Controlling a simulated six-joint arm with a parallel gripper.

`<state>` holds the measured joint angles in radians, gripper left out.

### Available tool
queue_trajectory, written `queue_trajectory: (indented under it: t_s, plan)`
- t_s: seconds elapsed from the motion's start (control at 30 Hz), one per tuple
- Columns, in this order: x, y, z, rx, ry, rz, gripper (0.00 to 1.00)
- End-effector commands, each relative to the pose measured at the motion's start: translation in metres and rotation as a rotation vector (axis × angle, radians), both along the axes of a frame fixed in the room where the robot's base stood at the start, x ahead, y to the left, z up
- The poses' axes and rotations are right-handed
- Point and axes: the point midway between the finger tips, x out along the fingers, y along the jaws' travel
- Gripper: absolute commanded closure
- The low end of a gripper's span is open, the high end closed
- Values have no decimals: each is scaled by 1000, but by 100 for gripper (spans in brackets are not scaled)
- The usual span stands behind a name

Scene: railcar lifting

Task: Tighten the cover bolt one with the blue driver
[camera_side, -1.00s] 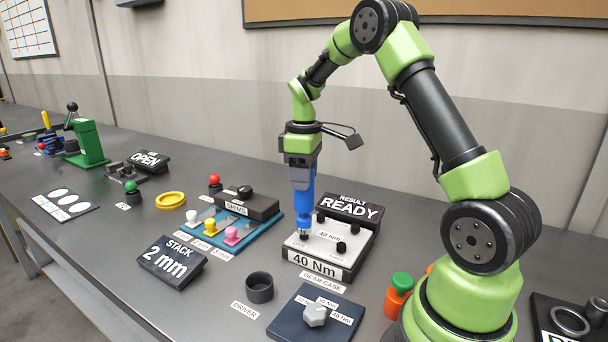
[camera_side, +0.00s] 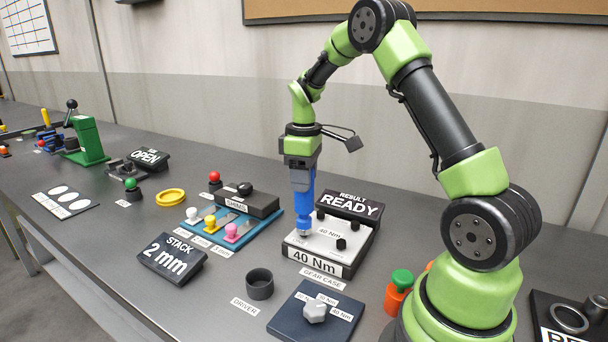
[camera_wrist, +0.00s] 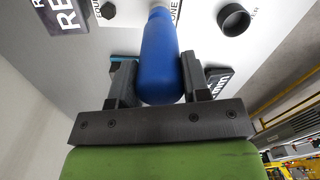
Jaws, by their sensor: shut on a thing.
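My gripper (camera_side: 300,162) is shut on the blue driver (camera_side: 302,195), which it holds upright, tip down, at the near left corner of the gear case (camera_side: 330,249). The tip is at or just above the case top; the bolt beneath it is hidden. Black bolts (camera_side: 341,243) stand on the rest of the case top. The case label reads 40 Nm, and the display (camera_side: 351,205) behind it reads RESULT READY. In the wrist view the blue driver (camera_wrist: 160,60) sits between my two fingers (camera_wrist: 158,84).
The empty driver cup (camera_side: 260,284) stands in front of the case. A dark torque plate with a grey knob (camera_side: 314,311) lies near the front. The STACK 2 mm sign (camera_side: 172,260) and the blue shim tray (camera_side: 259,229) are to the left. An orange bottle (camera_side: 397,296) stands beside my base.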

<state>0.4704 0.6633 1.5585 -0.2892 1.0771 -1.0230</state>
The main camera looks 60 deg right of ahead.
Motion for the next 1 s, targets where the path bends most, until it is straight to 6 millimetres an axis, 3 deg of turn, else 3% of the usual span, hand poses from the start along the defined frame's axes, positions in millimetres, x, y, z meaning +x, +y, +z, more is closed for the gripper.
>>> queue_trajectory:
  t_s: [1.0]
  plan:
    - [0, 0, -8, 0, -2, 0, 81]
